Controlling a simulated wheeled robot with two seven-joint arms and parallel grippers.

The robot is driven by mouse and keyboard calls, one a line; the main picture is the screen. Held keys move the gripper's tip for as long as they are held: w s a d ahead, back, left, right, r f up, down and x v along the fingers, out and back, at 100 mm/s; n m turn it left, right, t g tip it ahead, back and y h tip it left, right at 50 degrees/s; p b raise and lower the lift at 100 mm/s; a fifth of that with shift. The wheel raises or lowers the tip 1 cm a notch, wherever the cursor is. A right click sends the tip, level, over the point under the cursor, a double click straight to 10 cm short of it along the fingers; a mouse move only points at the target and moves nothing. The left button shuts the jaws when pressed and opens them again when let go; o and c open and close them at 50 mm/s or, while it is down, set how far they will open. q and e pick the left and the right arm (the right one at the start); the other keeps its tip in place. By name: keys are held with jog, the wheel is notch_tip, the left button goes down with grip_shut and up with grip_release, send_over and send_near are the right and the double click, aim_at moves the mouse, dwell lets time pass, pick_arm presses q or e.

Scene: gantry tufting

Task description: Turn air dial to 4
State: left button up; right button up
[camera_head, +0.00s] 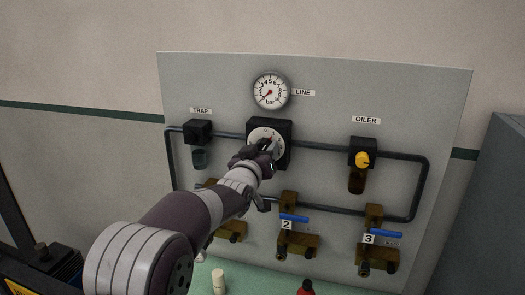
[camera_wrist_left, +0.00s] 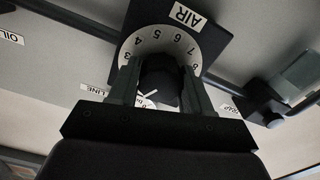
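The air dial (camera_head: 280,138) is a white numbered face on a black block in the middle of the panel, partly hidden by my left gripper (camera_head: 264,147). In the left wrist view its face (camera_wrist_left: 190,50) appears upside down under an AIR label. My left gripper (camera_wrist_left: 160,85) has a finger on each side of the dark knob (camera_wrist_left: 160,75), which fills the gap between them. A white pointer mark shows low on the knob, away from the 4; the number beside it is partly hidden. The line gauge (camera_head: 270,91) above has its red needle toward the low end. My right gripper is not in view.
A trap unit (camera_head: 198,132) is left of the dial, and an oiler (camera_head: 362,153) with a yellow knob is right. Below are brass valves with blue handles (camera_head: 383,233).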

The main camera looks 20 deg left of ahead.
pick_arm(q)
jog(key=c, duration=0.5)
jog(key=shift+f+m+b, duration=0.2)
jog(key=shift+m+b, duration=0.2)
jog(key=shift+b, duration=0.4)
jog(key=m+b, duration=0.6)
jog(key=b, duration=0.2)
jog(key=shift+a+f+m, duration=0.1)
jog(key=shift+f+m, duration=0.05)
jog(key=shift+m, duration=0.15)
jog(key=shift+m+b, duration=0.7)
jog(key=shift+m, duration=0.2)
jog(key=m+b, duration=0.1)
jog(key=m, duration=0.1)
jog(key=shift+m, duration=0.4)
jog(key=m, duration=0.1)
jog(key=m+b, duration=0.1)
jog(key=shift+r+m, duration=0.2)
jog(key=shift+m, duration=0.1)
jog(key=shift+m+b, duration=0.3)
jog(key=shift+m, duration=1.2)
